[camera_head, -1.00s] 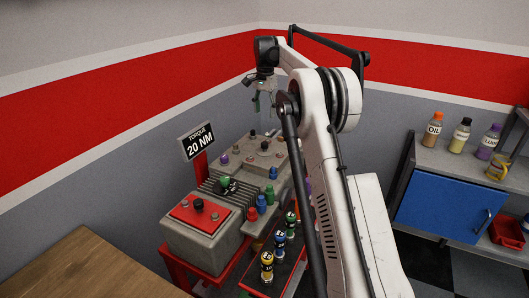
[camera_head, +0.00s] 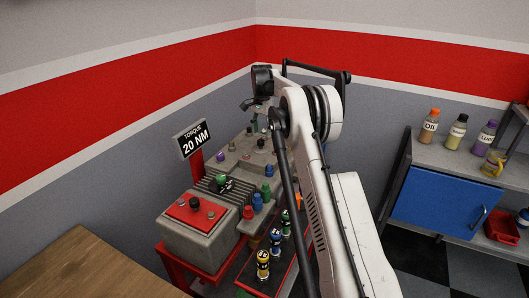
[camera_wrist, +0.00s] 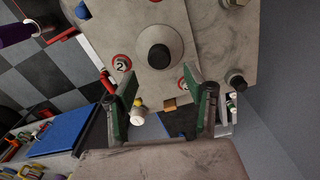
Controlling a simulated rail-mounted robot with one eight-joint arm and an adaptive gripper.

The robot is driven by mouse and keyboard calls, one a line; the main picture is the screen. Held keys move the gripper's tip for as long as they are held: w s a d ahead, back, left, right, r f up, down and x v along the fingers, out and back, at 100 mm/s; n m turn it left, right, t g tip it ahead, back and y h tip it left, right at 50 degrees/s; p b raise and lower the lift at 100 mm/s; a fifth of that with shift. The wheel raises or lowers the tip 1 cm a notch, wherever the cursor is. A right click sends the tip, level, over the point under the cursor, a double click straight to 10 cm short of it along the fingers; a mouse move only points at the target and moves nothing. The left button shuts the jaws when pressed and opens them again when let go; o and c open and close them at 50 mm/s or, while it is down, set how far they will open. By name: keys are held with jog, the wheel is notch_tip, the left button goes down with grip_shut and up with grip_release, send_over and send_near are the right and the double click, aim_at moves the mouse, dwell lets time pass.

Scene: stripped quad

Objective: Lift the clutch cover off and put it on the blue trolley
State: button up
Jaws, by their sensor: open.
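The engine block (camera_head: 212,186) is grey and stands on a red frame, with a raised grey plate at its far end. In the head view my gripper (camera_head: 258,124) is small, above the far end of the block. A blue flat surface (camera_wrist: 58,138) shows lower left; I cannot tell whether it is the trolley.
A "TORQUE 20 NM" sign (camera_head: 194,139) stands left of the block. Coloured caps and bottles (camera_head: 263,262) line its near right side. A shelf with bottles (camera_head: 456,132) and a blue door (camera_head: 440,205) stands right. A wooden table (camera_head: 75,268) is at lower left.

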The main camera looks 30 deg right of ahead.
aim_at(261, 140)
jog(key=shift+s+a+f+p, duration=0.1)
jog(key=shift+a+f+p, duration=0.15)
jog(key=shift+f, duration=1.1)
jog(key=shift+a+f+p, duration=0.1)
jog(key=shift+f+p, duration=0.15)
jog(key=shift+f, duration=1.05)
jog(key=shift+c, duration=0.3)
grip_shut()
